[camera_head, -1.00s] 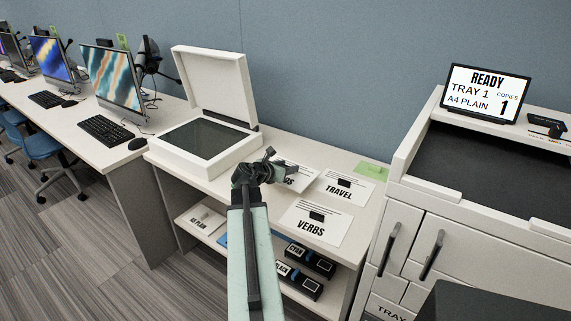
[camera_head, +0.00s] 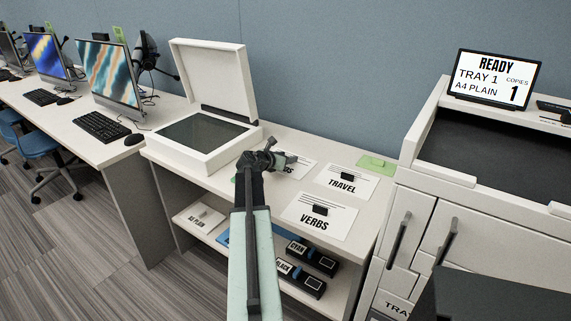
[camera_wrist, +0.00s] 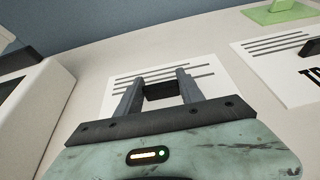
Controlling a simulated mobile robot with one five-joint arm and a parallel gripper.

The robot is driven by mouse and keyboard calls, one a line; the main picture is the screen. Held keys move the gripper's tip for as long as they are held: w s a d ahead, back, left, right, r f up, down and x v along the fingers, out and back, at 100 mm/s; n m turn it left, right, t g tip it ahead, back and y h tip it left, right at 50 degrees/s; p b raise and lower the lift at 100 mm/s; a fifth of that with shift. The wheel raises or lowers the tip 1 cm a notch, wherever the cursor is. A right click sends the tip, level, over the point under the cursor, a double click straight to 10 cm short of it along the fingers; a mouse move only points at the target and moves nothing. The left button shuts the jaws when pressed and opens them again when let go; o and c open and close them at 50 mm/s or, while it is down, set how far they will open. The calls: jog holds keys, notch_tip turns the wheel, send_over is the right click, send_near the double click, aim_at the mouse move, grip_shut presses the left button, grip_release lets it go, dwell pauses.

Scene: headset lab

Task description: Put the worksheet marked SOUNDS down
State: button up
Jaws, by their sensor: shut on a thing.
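My gripper (camera_head: 268,158) is over the copier-side counter, and in the wrist view (camera_wrist: 158,86) its two fingers are shut on the black block of a white worksheet (camera_wrist: 205,85). Printed lines show on this sheet. In the head view the worksheet (camera_head: 302,164) is partly hidden by my gripper; only the last letters of its title show, so the full word cannot be read. It looks about flat, at or close above the counter; I cannot tell whether it touches.
The TRAVEL sheet (camera_head: 357,186) and the VERBS sheet (camera_head: 336,222) lie right of and nearer than the held sheet. A green card (camera_head: 377,163) lies behind. An open-lidded scanner (camera_head: 190,160) stands left. A copier (camera_head: 455,205) stands right. Cartridges (camera_head: 312,258) sit on the lower shelf.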

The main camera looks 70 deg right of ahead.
jog(key=shift+r, duration=0.15)
jog(key=shift+f, duration=0.2)
jog(key=o, duration=1.4)
jog(key=shift+c, duration=0.2)
jog(key=shift+r+p, duration=0.3)
jog(key=shift+r, duration=0.1)
jog(key=p+v, duration=0.4)
jog(key=v, duration=0.6)
jog(key=shift+a+r, duration=0.1)
jog(key=shift+a, duration=0.3)
jog(key=shift+w+a+r, duration=0.15)
jog(key=shift+w+a, duration=0.05)
jog(key=shift+a, duration=0.25)
